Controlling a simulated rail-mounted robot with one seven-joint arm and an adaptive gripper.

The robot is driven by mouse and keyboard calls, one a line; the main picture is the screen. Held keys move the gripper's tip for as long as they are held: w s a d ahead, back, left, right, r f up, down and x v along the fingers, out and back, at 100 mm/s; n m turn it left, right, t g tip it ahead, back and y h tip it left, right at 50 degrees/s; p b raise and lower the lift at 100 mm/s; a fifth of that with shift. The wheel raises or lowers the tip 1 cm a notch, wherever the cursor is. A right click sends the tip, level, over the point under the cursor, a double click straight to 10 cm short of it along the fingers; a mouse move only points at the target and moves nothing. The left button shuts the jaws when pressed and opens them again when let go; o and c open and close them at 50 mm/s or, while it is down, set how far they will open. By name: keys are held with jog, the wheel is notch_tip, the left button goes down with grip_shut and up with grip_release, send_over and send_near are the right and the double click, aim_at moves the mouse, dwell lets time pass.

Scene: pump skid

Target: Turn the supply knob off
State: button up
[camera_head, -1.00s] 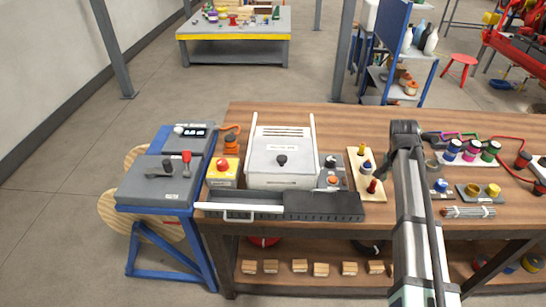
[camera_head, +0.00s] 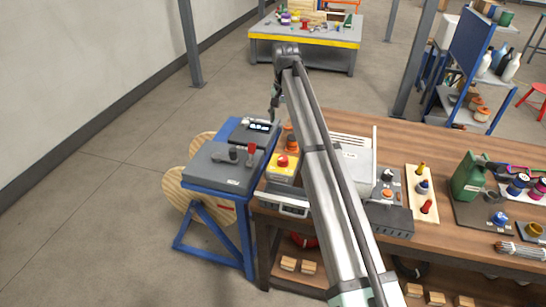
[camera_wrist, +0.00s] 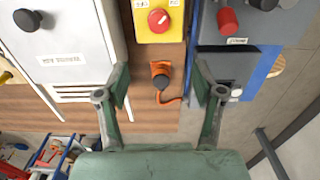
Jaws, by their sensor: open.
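The blue stand (camera_head: 215,202) at left carries two dark grey boxes. The rear box (camera_head: 235,139) has a lit display (camera_head: 259,127) and a small pale knob, seen in the wrist view (camera_wrist: 236,92). The front box (camera_head: 215,172) has a black knob (camera_head: 233,155) and a red lever (camera_head: 251,151), which also shows in the wrist view (camera_wrist: 228,20). I cannot read which one is the supply knob. My gripper (camera_head: 274,108) is open and empty above and beside the rear box.
A white cabinet (camera_head: 355,158) is partly hidden by my arm.

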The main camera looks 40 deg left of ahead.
aim_at(283, 158)
notch_tip(283, 158, down, 17)
jog(key=p, duration=0.4)
jog(key=shift+w+d+f, duration=0.1)
jog(key=shift+d, duration=0.05)
jog(key=c, duration=1.1)
